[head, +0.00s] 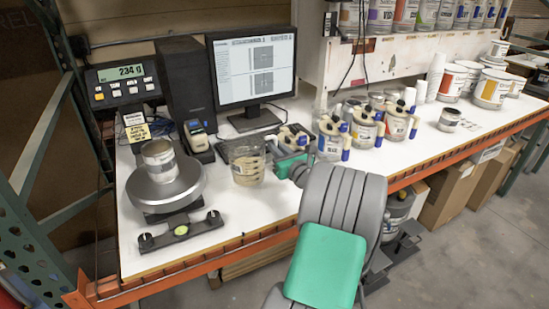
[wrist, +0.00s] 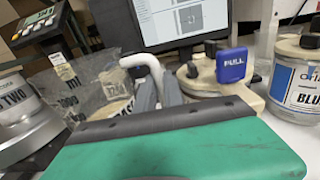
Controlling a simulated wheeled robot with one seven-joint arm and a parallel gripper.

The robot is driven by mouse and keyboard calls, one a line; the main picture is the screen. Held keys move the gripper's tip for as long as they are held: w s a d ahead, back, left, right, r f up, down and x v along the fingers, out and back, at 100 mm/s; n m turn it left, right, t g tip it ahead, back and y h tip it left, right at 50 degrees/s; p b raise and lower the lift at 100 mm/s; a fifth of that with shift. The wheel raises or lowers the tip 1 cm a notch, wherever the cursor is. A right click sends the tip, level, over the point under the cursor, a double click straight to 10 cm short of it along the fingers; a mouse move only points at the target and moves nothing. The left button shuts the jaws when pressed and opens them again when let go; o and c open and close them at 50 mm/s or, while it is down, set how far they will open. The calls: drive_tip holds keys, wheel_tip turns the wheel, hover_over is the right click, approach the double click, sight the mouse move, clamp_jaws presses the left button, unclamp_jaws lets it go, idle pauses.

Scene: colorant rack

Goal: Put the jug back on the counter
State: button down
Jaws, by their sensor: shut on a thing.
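The jug (head: 248,171) is a clear plastic measuring vessel between the scale and the row of canisters. In the wrist view the jug (wrist: 88,92) shows printed ml marks and a pale handle. My gripper (head: 284,166) is at its right side in the head view. In the wrist view the grey fingers of my gripper (wrist: 158,92) are shut on the jug's handle. The jug looks upright and low over the white counter (head: 225,212); I cannot tell whether its base touches. The green gripper body hides its lower part in the wrist view.
A scale (head: 167,188) bearing a can (head: 159,160) stands left of the jug, its display reading 234 g. Canisters with blue handles (head: 331,138) stand close on the right. A keyboard (head: 240,149) and monitor (head: 252,70) are behind.

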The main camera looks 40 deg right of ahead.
drive_tip(key=shift+w+f, duration=0.25)
drive_tip(key=shift+w, duration=0.05)
drive_tip(key=f, duration=0.3)
drive_tip(key=shift+w+d+f, duration=0.1)
drive_tip(key=shift+w+f, duration=0.1)
drive_tip(key=shift+f, duration=0.05)
drive_tip(key=c, duration=1.9)
unclamp_jaws()
drive_tip(key=shift+f, duration=0.25)
drive_tip(key=shift+o, duration=0.8)
drive_tip(key=shift+r, duration=0.1)
